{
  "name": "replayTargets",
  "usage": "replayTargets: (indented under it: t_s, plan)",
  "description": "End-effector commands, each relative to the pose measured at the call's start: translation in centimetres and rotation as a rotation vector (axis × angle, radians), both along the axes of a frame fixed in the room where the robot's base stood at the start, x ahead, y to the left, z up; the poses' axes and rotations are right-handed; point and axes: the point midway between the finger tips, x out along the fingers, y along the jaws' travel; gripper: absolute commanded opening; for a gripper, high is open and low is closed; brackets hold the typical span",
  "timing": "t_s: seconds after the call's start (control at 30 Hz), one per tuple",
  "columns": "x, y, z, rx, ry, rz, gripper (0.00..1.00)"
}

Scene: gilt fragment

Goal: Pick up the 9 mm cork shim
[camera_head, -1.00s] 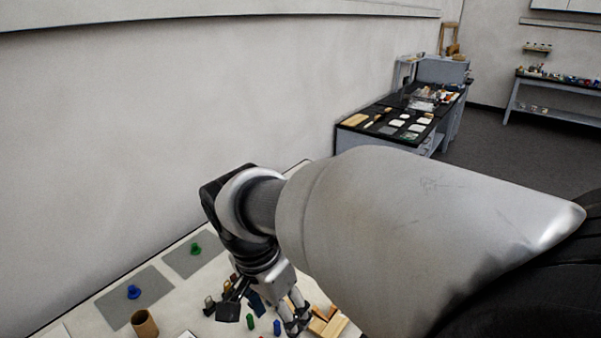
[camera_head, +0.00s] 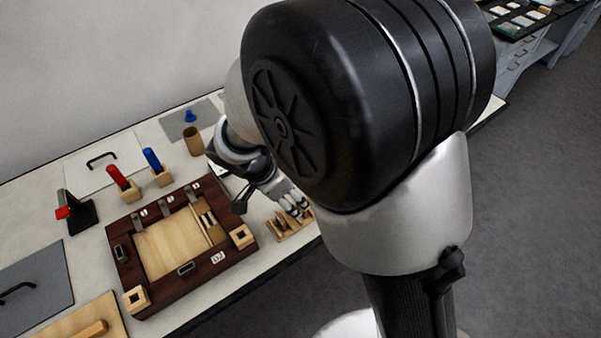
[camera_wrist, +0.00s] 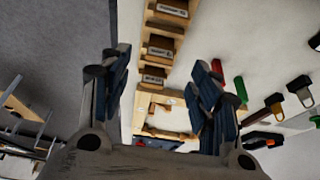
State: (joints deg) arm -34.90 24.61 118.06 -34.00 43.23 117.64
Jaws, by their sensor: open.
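A light wooden rack (camera_head: 291,233) stands on the table at the front edge, just below my gripper (camera_head: 297,203). In the wrist view the rack (camera_wrist: 138,50) holds several brown labelled pieces in slots, among them an upper one (camera_wrist: 172,8), a middle one (camera_wrist: 160,48) and a lower one (camera_wrist: 153,77). The labels are too small to read, so I cannot tell which piece is the 9 mm cork shim. My gripper (camera_wrist: 162,85) is open, its two dark-blue-padded fingers apart with nothing held between them. My arm hides part of the table.
A dark wooden frame (camera_head: 128,289) with a pale panel lies left of the rack. Red (camera_head: 117,176) and blue (camera_head: 152,160) handles stand in wooden holders behind it. A brown cup (camera_head: 194,141) stands behind my gripper. Grey floor lies beyond the table's front edge.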

Motion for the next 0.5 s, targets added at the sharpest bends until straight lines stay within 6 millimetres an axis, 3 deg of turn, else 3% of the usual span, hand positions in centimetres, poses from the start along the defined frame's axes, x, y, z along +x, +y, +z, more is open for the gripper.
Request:
replayTargets:
  t_s: [0.1,0.5]
  plan:
    - [0.4,-0.7,-2.0,-0.001,0.002,-0.001,0.57]
    - [1.2,-1.9,-4.7,-0.001,0.001,-0.002,0.57]
